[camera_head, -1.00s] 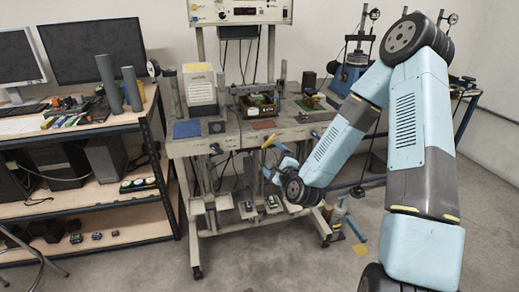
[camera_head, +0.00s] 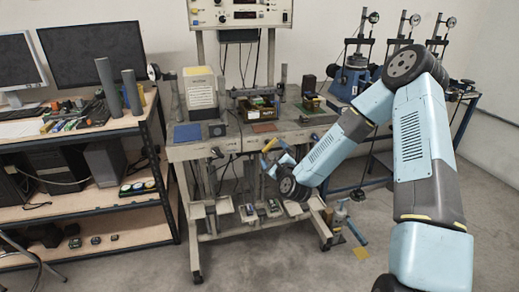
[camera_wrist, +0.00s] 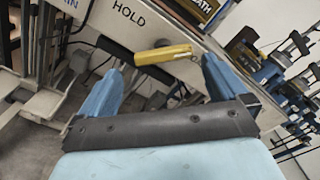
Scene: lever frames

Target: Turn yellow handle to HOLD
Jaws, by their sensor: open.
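The yellow handle (camera_wrist: 163,54) is a short bar, slightly tilted, in front of the pale bench front in the wrist view. It also shows in the head view (camera_head: 270,144), just beyond my gripper. The black word HOLD (camera_wrist: 130,14) is printed on the panel above and left of the handle. My gripper (camera_wrist: 164,65) is open, with one blue finger toward each end of the handle. The handle appears in the gap between the fingers; I cannot tell whether either finger touches it. A dark bar (camera_wrist: 135,63) runs close by the handle, partly behind it.
The bench front (camera_head: 240,143) carries boxes and instruments. A metal shelf desk with monitors (camera_head: 92,50) stands at left. Gauge stands (camera_head: 402,25) are at back right. A yellow square (camera_head: 361,253) lies on the floor, which is mostly clear in front.

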